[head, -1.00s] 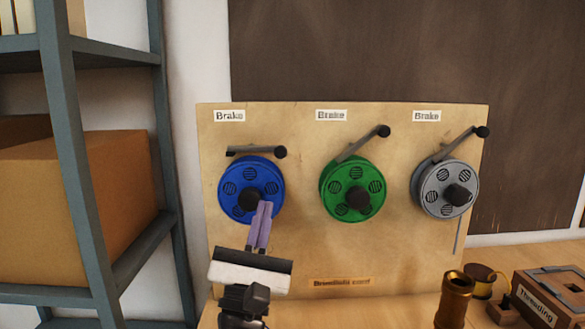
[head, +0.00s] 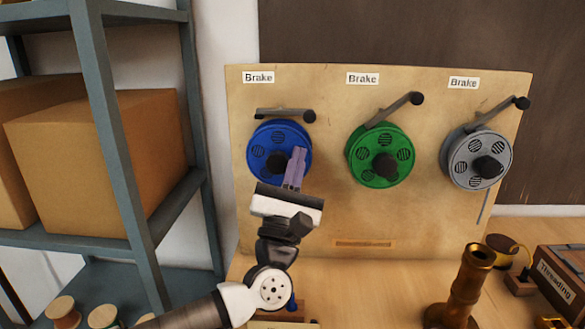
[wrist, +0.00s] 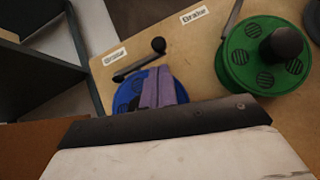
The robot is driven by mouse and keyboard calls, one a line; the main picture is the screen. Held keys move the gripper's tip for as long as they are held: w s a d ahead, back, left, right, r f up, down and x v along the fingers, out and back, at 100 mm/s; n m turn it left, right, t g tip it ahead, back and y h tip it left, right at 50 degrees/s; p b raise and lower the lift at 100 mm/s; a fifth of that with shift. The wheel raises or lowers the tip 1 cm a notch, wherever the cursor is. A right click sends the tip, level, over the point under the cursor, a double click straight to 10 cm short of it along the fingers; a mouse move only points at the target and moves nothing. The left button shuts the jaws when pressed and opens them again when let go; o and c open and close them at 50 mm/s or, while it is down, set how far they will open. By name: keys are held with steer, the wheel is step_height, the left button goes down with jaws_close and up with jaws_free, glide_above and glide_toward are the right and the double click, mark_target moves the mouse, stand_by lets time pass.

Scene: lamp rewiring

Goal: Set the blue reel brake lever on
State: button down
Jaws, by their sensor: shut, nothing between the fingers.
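The blue reel (head: 266,150) is mounted at the left of the upright wooden board. Its brake lever (head: 283,114) is a dark bar with a black knob at its right end. It lies about level just above the reel, under a "Brake" label. In the wrist view the lever (wrist: 140,61) shows above the blue reel (wrist: 127,94). My gripper (head: 298,152) is shut and empty, with its purple fingers in front of the reel's right side, below the lever's knob. In the wrist view the fingers (wrist: 162,86) hide part of the reel. I cannot tell whether they touch it.
A green reel (head: 367,148) and a grey reel (head: 468,152) sit to the right, their levers slanting up to the right. A shelf with cardboard boxes (head: 95,150) stands at the left. A brass post (head: 468,285) and a "Threading" box (head: 560,272) stand on the bench.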

mark_target(309, 114)
steer(key=shift+p+x, duration=0.7)
steer(key=shift+x, duration=1.45)
steer(key=shift+n+t+y+b, duration=0.3)
steer(key=shift+n+y, duration=0.1)
steer(key=shift+d+n+y+b, duration=0.25)
steer(key=shift+n+y+b, duration=0.3)
steer(key=shift+n+y, duration=0.35)
steer(key=r+n+y+b, duration=0.1)
steer(key=n+y, duration=0.3)
steer(key=r+n+y+b, duration=0.1)
steer(key=n+y, duration=0.3)
steer(key=n, duration=0.1)
steer(key=d+r+n+g+y+b, duration=0.1)
steer(key=n+y+b, duration=0.1)
steer(key=n+y, duration=0.2)
steer(key=shift+n+y, duration=0.3)
steer(key=shift+y, duration=0.1)
steer(key=shift+r, duration=0.2)
step_height(309, 114, up, 20)
steer(key=b, duration=0.1)
